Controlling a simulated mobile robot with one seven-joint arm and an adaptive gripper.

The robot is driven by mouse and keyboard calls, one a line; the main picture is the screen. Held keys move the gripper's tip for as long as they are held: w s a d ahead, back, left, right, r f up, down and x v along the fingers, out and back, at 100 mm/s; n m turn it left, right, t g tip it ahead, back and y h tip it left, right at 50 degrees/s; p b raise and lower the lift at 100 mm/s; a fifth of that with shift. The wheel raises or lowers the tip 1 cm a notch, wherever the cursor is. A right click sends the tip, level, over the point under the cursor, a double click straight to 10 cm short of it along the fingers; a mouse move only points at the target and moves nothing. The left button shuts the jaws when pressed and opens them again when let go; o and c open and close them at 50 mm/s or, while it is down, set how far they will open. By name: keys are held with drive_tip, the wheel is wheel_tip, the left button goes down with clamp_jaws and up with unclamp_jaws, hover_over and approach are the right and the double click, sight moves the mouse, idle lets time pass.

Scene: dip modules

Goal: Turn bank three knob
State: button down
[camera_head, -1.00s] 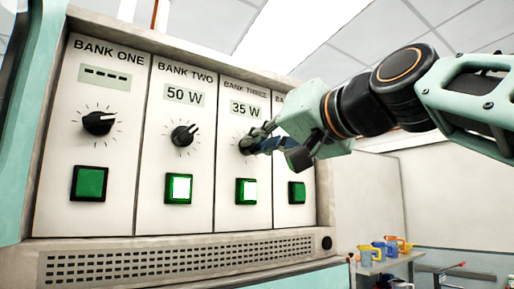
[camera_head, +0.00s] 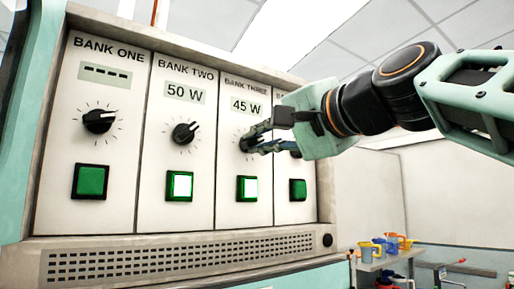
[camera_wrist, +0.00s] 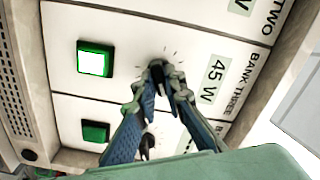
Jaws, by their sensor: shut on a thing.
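The bank three panel (camera_head: 233,215) is third from the left in the head view. Its display (camera_head: 245,106) reads 45 W, and its square green button (camera_head: 247,189) is lit. My gripper (camera_head: 250,139) is at the bank three knob, with its fingertips closed around it. The display (camera_wrist: 213,79) also reads 45 W there.
Bank one's knob (camera_head: 99,121) and bank two's knob (camera_head: 184,133) are uncovered to the left. Bank two's button (camera_head: 179,186) is lit; bank one's button (camera_head: 90,181) is dark green. A fourth panel is partly behind my gripper. Jugs (camera_head: 371,250) stand on a shelf at lower right.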

idle(0.4)
drive_tip(key=c, duration=2)
unclamp_jaws()
drive_tip(key=v, duration=1.2)
